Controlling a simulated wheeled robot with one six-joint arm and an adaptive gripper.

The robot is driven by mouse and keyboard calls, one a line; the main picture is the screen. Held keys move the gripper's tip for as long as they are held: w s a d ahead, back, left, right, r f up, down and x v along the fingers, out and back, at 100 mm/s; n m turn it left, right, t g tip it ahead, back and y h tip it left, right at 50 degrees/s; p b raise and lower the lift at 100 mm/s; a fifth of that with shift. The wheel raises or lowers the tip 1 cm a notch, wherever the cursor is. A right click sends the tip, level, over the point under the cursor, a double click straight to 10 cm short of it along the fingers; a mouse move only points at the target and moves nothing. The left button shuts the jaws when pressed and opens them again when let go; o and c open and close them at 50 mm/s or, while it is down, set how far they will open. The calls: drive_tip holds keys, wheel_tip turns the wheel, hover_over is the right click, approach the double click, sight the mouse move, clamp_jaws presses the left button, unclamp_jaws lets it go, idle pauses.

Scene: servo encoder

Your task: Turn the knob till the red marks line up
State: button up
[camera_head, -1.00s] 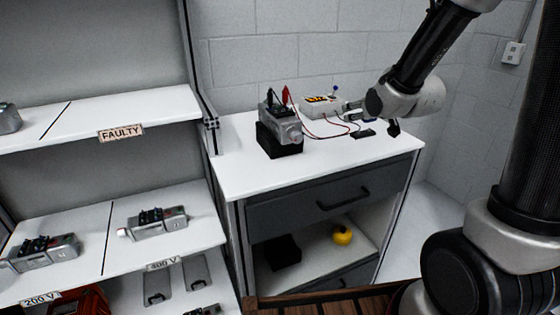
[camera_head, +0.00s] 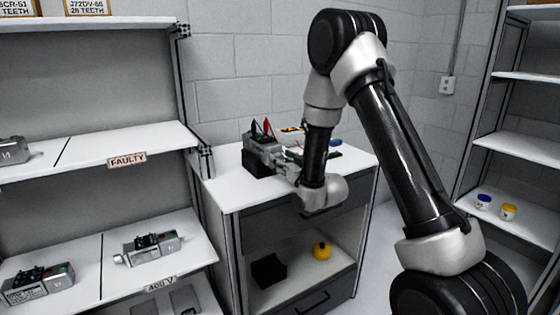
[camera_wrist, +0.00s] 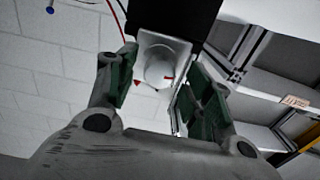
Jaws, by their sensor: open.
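The grey servo (camera_head: 262,143) sits on a black block (camera_head: 256,164) on the cabinet top, with red and black clips on its top. In the wrist view its pale round knob (camera_wrist: 159,73) faces me on a light square plate (camera_wrist: 181,52). A short red mark on the knob (camera_wrist: 168,77) points right. A red triangle on the plate (camera_wrist: 137,83) lies at lower left, so the two marks are apart. My gripper (camera_wrist: 161,88) is open, with one green-padded finger on each side of the knob. In the head view my arm partly hides the servo front and gripper.
A tester box (camera_head: 291,129) with wires stands behind my gripper on the white cabinet top (camera_head: 226,186). A shelf unit with a FAULTY label (camera_head: 127,160) and other servos stands at left. Another shelf (camera_head: 520,148) stands at right.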

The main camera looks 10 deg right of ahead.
drive_tip(key=shift+w+a, duration=0.15)
drive_tip(key=shift+w, duration=0.5)
drive_tip(key=c, duration=1)
